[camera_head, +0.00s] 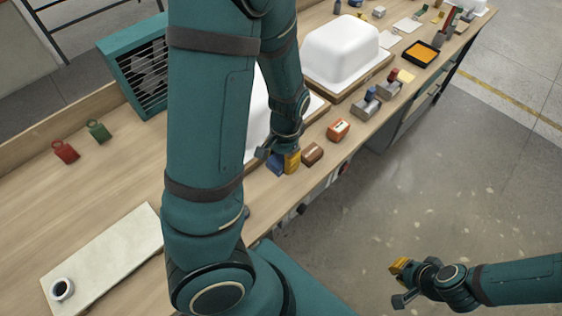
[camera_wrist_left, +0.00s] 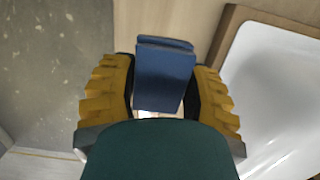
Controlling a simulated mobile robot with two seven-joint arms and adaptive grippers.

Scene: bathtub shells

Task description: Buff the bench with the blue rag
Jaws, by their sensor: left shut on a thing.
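The blue rag (camera_wrist_left: 165,78) is a folded dark-blue block between the yellow finger pads of my left gripper (camera_wrist_left: 164,92) in the left wrist view. My left gripper is shut on it. In the head view the left gripper (camera_head: 283,162) is low at the bench's front edge, with the blue rag (camera_head: 274,164) showing beside its yellow finger. The wooden bench (camera_head: 120,185) runs from lower left to upper right. I cannot tell whether the rag touches it. My right gripper (camera_head: 400,281) is open and empty over the floor at lower right.
A white tub shell (camera_head: 342,48) stands beyond my left arm; another is partly hidden behind it. A brown block (camera_head: 312,153) and an orange box (camera_head: 338,130) sit near the gripper. A pale slab (camera_head: 105,262) with a cup (camera_head: 62,289) lies at lower left.

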